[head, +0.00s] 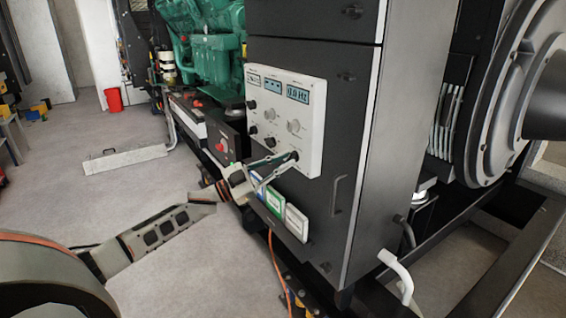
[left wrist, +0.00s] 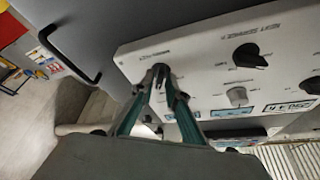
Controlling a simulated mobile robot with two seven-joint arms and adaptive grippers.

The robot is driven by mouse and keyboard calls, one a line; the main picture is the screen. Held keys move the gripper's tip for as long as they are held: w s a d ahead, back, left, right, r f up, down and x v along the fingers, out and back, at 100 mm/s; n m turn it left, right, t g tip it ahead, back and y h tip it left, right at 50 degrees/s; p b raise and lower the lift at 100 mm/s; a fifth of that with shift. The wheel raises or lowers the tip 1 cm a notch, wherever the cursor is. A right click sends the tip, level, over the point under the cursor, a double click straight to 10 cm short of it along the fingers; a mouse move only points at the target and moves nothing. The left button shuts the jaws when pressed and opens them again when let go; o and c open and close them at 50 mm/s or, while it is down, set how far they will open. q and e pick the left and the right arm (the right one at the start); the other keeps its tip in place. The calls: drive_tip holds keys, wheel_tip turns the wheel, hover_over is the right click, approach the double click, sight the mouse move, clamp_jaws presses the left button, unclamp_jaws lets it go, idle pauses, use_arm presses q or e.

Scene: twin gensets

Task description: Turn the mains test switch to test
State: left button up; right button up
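The white control panel (head: 312,118) is on the front of a dark cabinet and carries displays and several black and grey knobs. Its labels are too small to read. My left gripper (head: 290,160) is at the black knob (head: 295,154) in the panel's lower right corner. In the left wrist view, the panel (left wrist: 205,62) appears rotated, and the fingers (left wrist: 160,80) close in on either side of that knob (left wrist: 160,69), partly hiding it. Another black knob (left wrist: 250,56) and a grey knob (left wrist: 238,96) stand clear of the fingers. My right gripper is not in view.
The cabinet (head: 345,130) has a handle (head: 337,194) right of the panel. Colored document holders (head: 274,204) sit below my left gripper. A green engine (head: 205,50) stands behind. A red bucket (head: 113,99) is on the floor, which is mostly open at left.

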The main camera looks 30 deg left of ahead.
use_arm(q)
drive_tip(key=shift+o, duration=0.2)
drive_tip(key=v, duration=1.2)
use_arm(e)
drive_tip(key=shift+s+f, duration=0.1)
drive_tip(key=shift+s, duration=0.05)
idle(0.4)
use_arm(q)
drive_tip(key=s+d+f+n+g+y+p, duration=0.1)
drive_tip(key=s+d+f+n+y, duration=0.25)
drive_tip(key=d+f, duration=0.5)
drive_tip(key=s+d+f+n+g+y+p, duration=0.15)
drive_tip(key=s+d+f, duration=0.35)
drive_tip(key=f, duration=0.6)
drive_tip(key=s+d+f+n+g+y, duration=0.1)
drive_tip(key=s+d+f+n+y, duration=0.2)
drive_tip(key=s+d+f, duration=0.45)
drive_tip(key=s+d+f+n+g+y, duration=0.1)
drive_tip(key=s+d+f+g, duration=0.3)
drive_tip(key=s+d+f, duration=0.3)
drive_tip(key=shift+s+d+f+y+p, duration=0.35)
drive_tip(key=shift+s+d, duration=0.6)
drive_tip(key=shift+s, duration=0.25)
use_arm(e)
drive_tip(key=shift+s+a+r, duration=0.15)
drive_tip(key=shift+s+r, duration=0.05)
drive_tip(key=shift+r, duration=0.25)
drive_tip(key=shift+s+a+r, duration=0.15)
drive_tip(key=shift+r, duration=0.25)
